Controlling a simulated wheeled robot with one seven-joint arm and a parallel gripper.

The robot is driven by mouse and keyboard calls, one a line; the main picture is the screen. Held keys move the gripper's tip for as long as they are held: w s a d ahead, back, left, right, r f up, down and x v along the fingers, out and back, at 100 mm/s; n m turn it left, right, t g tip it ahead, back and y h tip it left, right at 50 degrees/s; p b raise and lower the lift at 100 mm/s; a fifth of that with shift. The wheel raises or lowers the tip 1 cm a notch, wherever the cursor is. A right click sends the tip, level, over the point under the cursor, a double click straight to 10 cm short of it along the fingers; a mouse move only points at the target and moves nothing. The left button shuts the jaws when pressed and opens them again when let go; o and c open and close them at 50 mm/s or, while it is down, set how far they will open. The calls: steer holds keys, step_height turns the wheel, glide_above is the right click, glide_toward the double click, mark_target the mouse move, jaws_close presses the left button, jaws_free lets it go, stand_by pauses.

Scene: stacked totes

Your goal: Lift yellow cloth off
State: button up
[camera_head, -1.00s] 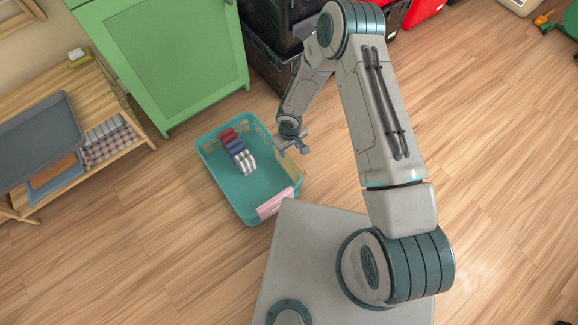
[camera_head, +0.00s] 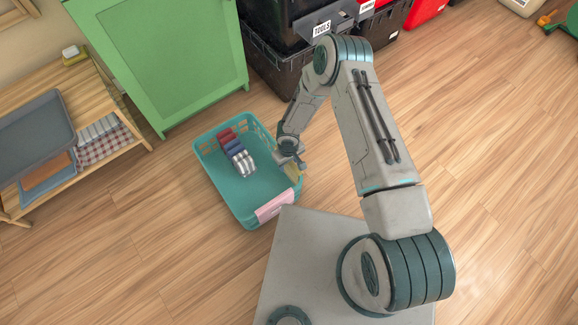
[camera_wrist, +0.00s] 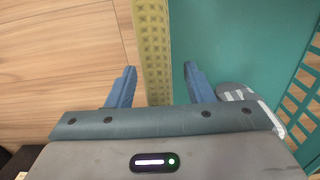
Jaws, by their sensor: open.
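The yellow cloth (camera_wrist: 154,50) hangs over the rim of a teal basket (camera_head: 208,180). In the wrist view it runs as a narrow textured strip between the two blue fingers of my gripper (camera_wrist: 157,88). The fingers are open, with a gap on each side of the cloth. In the head view the cloth (camera_head: 292,171) is mostly hidden beneath my gripper (camera_head: 291,160), which is at the basket's right rim. A pink cloth (camera_head: 275,206) hangs over the basket's near rim.
Rolled red, blue and whitish items (camera_head: 237,153) lie inside the basket. A green cabinet (camera_head: 160,60) stands behind it, and black totes (camera_head: 270,60) stand behind my arm. A wooden shelf (camera_head: 110,140) is at the left. The floor right of my arm is clear.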

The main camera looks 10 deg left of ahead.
jaws_close()
steer(key=shift+r, duration=0.15)
